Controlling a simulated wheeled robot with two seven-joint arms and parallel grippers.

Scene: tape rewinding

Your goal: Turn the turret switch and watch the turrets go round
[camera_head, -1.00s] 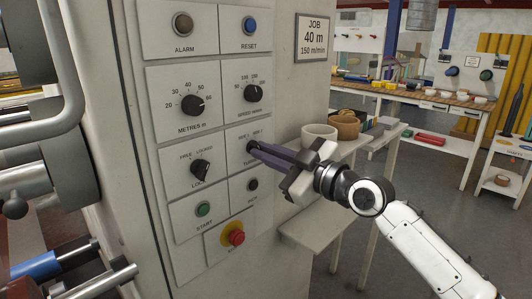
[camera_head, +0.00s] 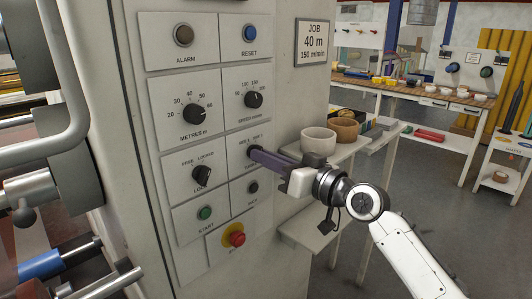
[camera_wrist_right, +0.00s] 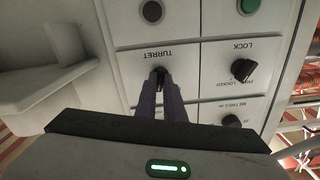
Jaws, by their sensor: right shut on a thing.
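The turret switch (camera_head: 251,152) is a small black knob on the grey control panel, right of the lock knob (camera_head: 202,176). My right gripper (camera_head: 257,154) reaches it from the right, its purple fingers shut on the knob. In the right wrist view the fingers (camera_wrist_right: 160,84) close around the switch (camera_wrist_right: 159,72) under the upside-down TURRET label. The fingers hide most of the knob, so its setting cannot be read. The machine's rollers and arms (camera_head: 30,190) show at the left edge, cut off by the frame. My left gripper is out of view.
The start button (camera_head: 205,212), the black button (camera_head: 253,186) and the red stop button (camera_head: 236,239) sit close below. A side shelf (camera_head: 345,150) with a white bowl (camera_head: 318,140) stands just behind my right wrist. Open floor lies to the right.

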